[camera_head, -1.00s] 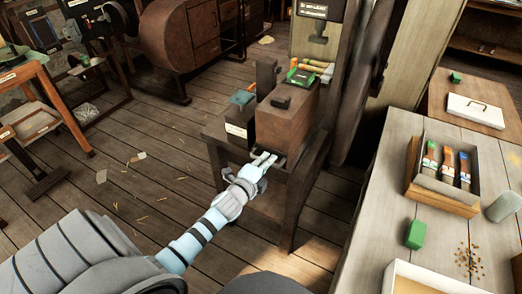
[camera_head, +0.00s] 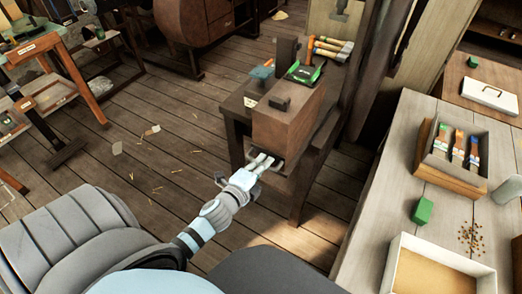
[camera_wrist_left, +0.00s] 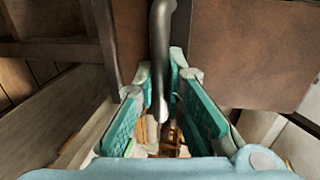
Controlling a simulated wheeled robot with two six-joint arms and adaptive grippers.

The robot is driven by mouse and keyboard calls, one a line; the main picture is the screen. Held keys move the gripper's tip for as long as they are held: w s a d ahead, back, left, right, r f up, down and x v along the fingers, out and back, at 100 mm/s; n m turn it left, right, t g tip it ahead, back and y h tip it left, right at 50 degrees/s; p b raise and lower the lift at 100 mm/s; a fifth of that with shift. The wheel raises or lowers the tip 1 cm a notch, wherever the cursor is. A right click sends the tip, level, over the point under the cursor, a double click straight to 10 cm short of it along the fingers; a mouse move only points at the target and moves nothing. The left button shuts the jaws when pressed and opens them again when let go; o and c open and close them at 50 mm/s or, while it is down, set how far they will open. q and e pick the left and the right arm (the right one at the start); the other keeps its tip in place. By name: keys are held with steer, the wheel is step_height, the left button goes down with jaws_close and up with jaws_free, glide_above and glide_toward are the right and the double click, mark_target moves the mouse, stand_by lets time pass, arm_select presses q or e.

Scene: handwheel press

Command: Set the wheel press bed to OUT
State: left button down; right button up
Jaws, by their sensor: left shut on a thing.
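A large brown box-like block (camera_head: 289,128), seemingly the press bed, sits on a dark wooden stand (camera_head: 318,165) in the head view. It has a dark knob on top and stands forward at the stand's front. My left gripper (camera_head: 262,163) is at the block's lower front, shut on a dark handle. In the left wrist view the grey handle bar (camera_wrist_left: 161,60) runs between the teal finger pads. The block's brown face (camera_wrist_left: 245,50) is behind it. No OUT mark is readable, and the handwheel cannot be made out. My right gripper is not in view.

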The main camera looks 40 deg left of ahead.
arm_select(q)
steer(key=shift+s+f, duration=0.15)
steer(key=shift+f, duration=0.1)
steer(key=c, duration=1.7)
jaws_free()
steer(key=shift+s+r, duration=0.15)
steer(key=shift+o, duration=0.2)
steer(key=shift+r, duration=0.1)
steer(key=v, duration=1.2)
